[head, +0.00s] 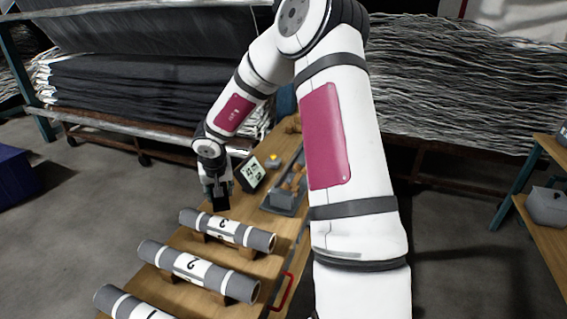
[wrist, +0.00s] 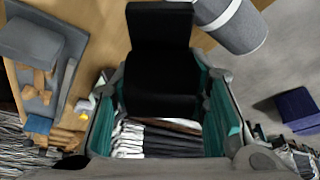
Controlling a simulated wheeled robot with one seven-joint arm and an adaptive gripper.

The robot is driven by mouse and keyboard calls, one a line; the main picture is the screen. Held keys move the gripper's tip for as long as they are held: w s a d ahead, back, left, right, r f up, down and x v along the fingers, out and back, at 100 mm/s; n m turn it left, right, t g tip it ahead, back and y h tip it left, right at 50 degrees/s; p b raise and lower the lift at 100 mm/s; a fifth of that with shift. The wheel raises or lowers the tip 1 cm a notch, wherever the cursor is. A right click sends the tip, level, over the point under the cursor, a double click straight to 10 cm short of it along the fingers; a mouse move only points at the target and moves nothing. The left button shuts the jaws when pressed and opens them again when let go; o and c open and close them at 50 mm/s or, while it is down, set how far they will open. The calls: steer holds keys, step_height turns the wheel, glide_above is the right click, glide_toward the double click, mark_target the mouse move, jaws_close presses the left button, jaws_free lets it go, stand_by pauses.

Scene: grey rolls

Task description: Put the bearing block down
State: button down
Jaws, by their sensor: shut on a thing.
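My gripper (head: 216,186) is over the far left part of the wooden table (head: 205,265), beyond the nearest grey rolls. It is shut on a black block, which I take to be the bearing block (head: 220,199). In the wrist view the bearing block (wrist: 160,62) sits between the two teal-lined fingers (wrist: 163,110) and hides much of what lies behind it. The frames do not clearly show whether its underside touches the table.
Grey rolls with white numbered labels (head: 225,227) lie on wooden cradles nearer me. A grey tray (wrist: 66,88) with brown pieces, a small display (head: 251,173) and a yellow item (head: 272,161) stand right of my gripper. A blue box (head: 18,177) is on the floor left.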

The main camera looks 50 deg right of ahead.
steer(key=d+f+m+h, duration=0.1)
steer(key=d+m, duration=0.2)
steer(key=d, duration=0.5)
glide_above(248, 212)
steer(key=a, duration=0.1)
steer(key=shift+g, duration=0.4)
steer(key=f, duration=0.3)
steer(key=s+f, duration=0.1)
steer(key=f, duration=0.1)
steer(key=shift+a+f, duration=0.1)
steer(key=shift+f, duration=0.1)
steer(key=shift+f+b, duration=0.35)
steer(key=shift+f, duration=1.85)
steer(key=shift+f, duration=0.1)
steer(key=c, duration=0.9)
jaws_free()
steer(key=shift+c, duration=0.2)
